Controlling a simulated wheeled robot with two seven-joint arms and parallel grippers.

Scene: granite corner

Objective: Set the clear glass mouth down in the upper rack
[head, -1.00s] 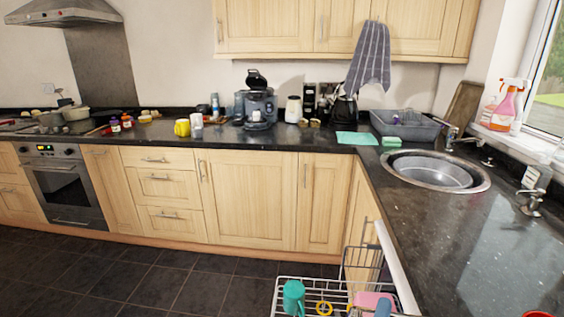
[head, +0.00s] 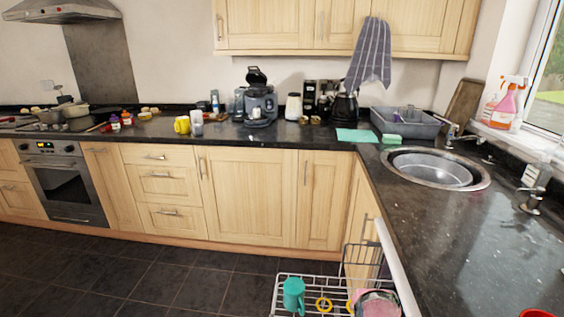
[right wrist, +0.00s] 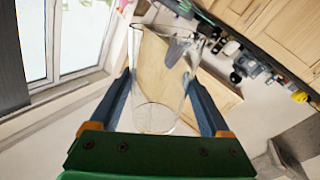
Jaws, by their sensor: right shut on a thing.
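The clear glass (right wrist: 158,105) stands out between the fingers of my right gripper (right wrist: 160,78) in the right wrist view. The two blue-grey fingers are shut on its sides. The glass is see-through, and its rim is near the top of that view. The white wire upper rack (head: 284,281) shows at the bottom of the head view, cut off by the frame edge. I cannot make out my right gripper in the head view. My left gripper is not in view.
The dark counter (head: 480,235) with the round sink (head: 435,171) runs along the right. A grey dish basin (head: 405,124) and a green cloth (head: 355,135) lie behind it. A red thing shows at the bottom right edge. The tiled floor left of the rack is clear.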

